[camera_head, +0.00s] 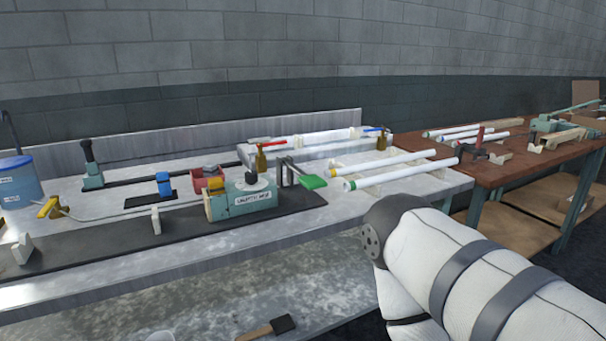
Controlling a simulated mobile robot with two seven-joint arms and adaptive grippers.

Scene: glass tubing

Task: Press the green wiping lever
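The green wiping lever (312,182) is a flat green paddle. It sticks out to the right from a dark upright bracket (288,172) at the right end of a pale green machine (240,198) with a white label. The paddle's outer end appears tilted down towards the front. Nothing touches it in this view.
White glass tubes (400,176) with coloured ends lie just right of the lever. A brown table (520,160) is at right. A brush (270,328) lies at the bottom.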

